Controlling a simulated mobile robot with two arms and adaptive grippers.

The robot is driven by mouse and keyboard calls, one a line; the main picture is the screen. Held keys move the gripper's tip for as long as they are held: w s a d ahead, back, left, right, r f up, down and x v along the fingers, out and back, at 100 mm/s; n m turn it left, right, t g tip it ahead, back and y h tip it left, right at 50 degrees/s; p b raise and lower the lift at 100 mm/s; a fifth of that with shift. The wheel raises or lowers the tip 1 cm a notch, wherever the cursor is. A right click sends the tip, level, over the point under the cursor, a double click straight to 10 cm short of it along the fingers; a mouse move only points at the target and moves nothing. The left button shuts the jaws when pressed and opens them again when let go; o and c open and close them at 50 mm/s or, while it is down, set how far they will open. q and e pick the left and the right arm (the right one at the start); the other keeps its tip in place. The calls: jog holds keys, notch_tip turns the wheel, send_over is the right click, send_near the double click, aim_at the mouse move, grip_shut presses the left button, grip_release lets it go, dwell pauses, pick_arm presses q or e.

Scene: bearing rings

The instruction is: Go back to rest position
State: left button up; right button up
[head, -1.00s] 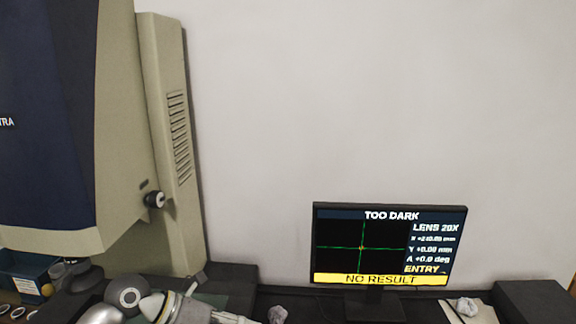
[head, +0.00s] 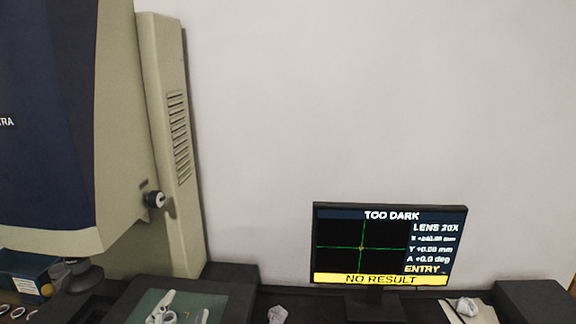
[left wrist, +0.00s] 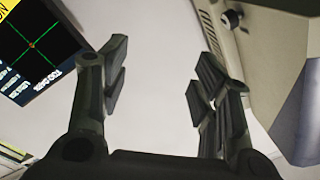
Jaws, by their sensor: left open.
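My left gripper (left wrist: 164,62) shows in the left wrist view with its two dark fingers spread wide. Nothing is between them but the pale wall behind. In the head view, pale grey parts (head: 168,312) show low over the green mat at the bottom edge. They are cut off by the frame, and I cannot tell for sure whether they are my left gripper. My right gripper is in neither view.
The large measuring machine (head: 160,130) stands at left. A monitor (head: 390,245) reads "TOO DARK" and "NO RESULT". Rings (head: 18,311) lie by a blue bin (head: 28,270). The wall above is clear.

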pick_arm(q)
jog(key=s+a+f+n+g+y, duration=0.25)
jog(key=s+f+n+g, duration=0.4)
jog(key=f, duration=0.65)
jog(key=s+d+f+g+h, duration=0.1)
jog(key=s+f+g, duration=0.3)
jog(key=s, duration=0.5)
jog(key=s+d+f+g+h, duration=0.15)
jog(key=s+f+g, duration=0.25)
jog(key=s, duration=0.5)
jog(key=s+f+g+b, duration=0.2)
jog(key=s+f+b, duration=0.1)
jog(key=f, duration=2.8)
jog(key=s+a+f+b, duration=0.2)
jog(key=s+f, duration=1.4)
jog(key=f, duration=0.1)
jog(key=shift+s+a+f+m+g+b, duration=0.2)
jog(key=shift+s+a+m+g+b, duration=0.15)
jog(key=shift+a+g, duration=0.1)
